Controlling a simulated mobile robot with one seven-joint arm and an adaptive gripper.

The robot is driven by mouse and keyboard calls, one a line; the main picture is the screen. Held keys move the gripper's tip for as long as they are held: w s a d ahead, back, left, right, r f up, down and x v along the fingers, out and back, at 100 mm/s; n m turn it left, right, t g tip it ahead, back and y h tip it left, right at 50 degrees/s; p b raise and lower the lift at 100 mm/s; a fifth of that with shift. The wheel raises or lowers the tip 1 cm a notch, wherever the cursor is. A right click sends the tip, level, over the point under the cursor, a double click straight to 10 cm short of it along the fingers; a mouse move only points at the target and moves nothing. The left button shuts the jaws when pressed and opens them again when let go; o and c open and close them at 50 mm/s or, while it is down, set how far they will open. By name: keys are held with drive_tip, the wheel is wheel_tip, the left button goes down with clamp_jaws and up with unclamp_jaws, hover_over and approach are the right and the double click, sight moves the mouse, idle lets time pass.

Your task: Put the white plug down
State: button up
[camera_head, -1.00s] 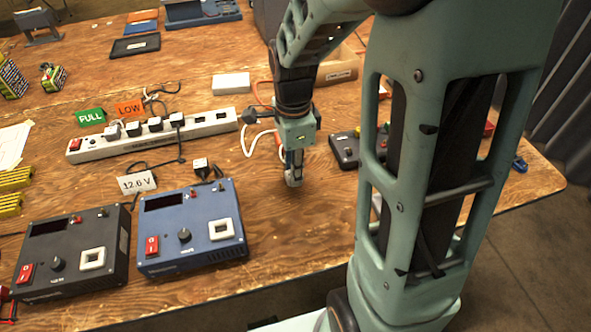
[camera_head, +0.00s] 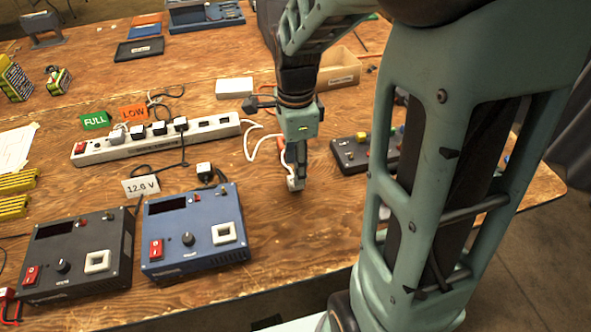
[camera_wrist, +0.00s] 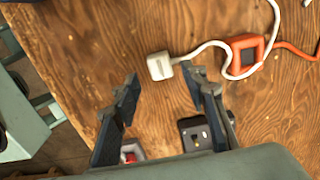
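The white plug (camera_wrist: 159,66) shows in the wrist view between the tips of my gripper's two dark fingers, over the wooden tabletop. Its white cord runs off to the right. My gripper (camera_wrist: 161,75) is open, with its fingers spread and visible gaps beside the plug. In the head view my gripper (camera_head: 296,184) points down low at the bare wood, right of the blue power supply. There the plug is mostly covered by the fingers, and whether it touches the table is hard to tell.
The blue power supply (camera_head: 190,240) stands left of my gripper, a black one (camera_head: 75,265) beyond it. A white power strip (camera_head: 150,142) lies behind them. A black knob box (camera_head: 352,157) is at right. An orange-framed device (camera_wrist: 243,55) lies near the cord. Wood in front is clear.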

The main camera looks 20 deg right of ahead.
wheel_tip(320, 180, up, 8)
drive_tip(key=p, duration=0.1)
drive_tip(key=shift+r, duration=0.2)
